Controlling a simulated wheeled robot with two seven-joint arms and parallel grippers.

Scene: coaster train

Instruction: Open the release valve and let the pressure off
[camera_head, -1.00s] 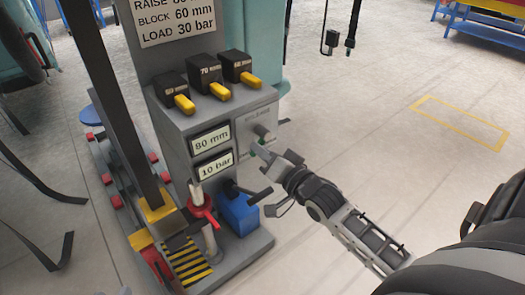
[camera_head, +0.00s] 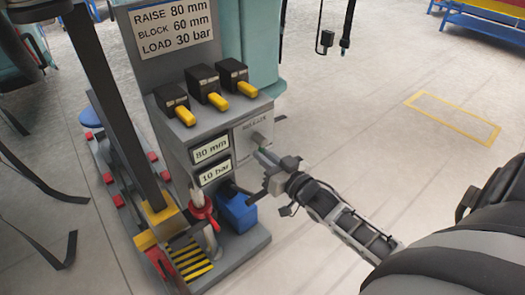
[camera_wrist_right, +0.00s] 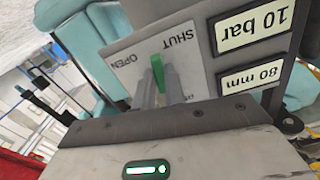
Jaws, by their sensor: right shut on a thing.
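The release valve is on a light grey plate (camera_head: 252,130) marked RELEASE, on the right face of the grey control stand. Its green lever (camera_wrist_right: 158,73) shows in the right wrist view, between SHUT and OPEN labels on the plate. My right gripper (camera_head: 262,154) reaches the plate from the right; in the wrist view its two fingers (camera_wrist_right: 160,85) are shut on the green lever. In the head view the fingers hide most of the lever. The displays read 80 mm (camera_head: 211,149) and 10 bar (camera_head: 215,171). My left gripper is not in view.
Three black blocks with yellow levers (camera_head: 214,98) top the stand. A sign (camera_head: 171,22) reads raise 80 mm, block 60 mm, load 30 bar. A blue box (camera_head: 238,212) and a red-collared pipe (camera_head: 203,209) sit low. Floor to the right is clear.

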